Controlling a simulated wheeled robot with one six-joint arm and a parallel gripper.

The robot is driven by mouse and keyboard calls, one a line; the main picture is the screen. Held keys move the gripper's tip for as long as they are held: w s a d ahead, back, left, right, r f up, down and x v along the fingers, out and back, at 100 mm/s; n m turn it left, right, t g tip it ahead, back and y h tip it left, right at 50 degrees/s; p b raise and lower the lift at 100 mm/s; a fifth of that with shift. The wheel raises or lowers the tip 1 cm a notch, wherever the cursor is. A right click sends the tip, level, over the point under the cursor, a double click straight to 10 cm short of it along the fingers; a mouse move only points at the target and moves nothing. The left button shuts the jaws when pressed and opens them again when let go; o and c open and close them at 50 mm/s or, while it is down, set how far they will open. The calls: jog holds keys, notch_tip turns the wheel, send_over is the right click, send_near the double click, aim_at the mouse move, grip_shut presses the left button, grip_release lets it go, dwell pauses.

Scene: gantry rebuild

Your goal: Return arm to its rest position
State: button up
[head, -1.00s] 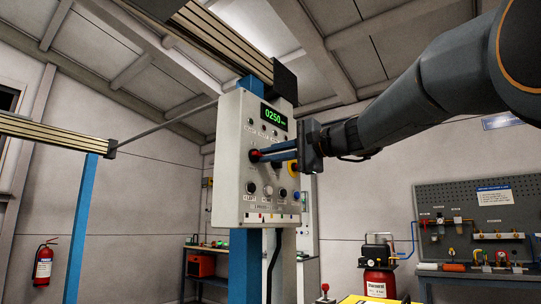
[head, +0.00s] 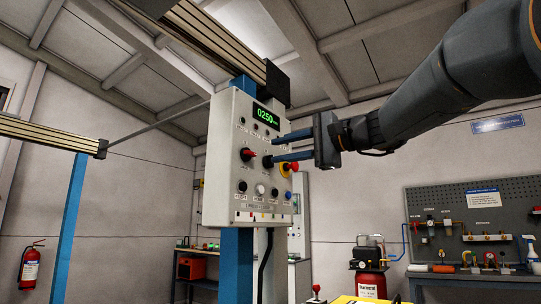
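My gripper (head: 282,146) is at the upper middle of the head view, at the end of my dark arm, which reaches in from the upper right. Its two blue fingers are spread apart, with nothing seen between them, and point left towards the control panel (head: 221,190). The fingertips overlap the panel's right side in the picture; I cannot tell whether they touch it. The panel is a grey box with a green display reading 0250 (head: 264,116), a red knob (head: 248,155), a red emergency button with a yellow collar (head: 290,167) and several small knobs.
The panel hangs on a blue post (head: 237,262) under a gantry beam (head: 205,35). A red compressor (head: 369,283) stands low right of centre. A pegboard bench (head: 475,275) is at the right. A fire extinguisher (head: 30,267) is at the far left.

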jog(key=shift+s+d, duration=0.4)
jog(key=shift+d, duration=0.05)
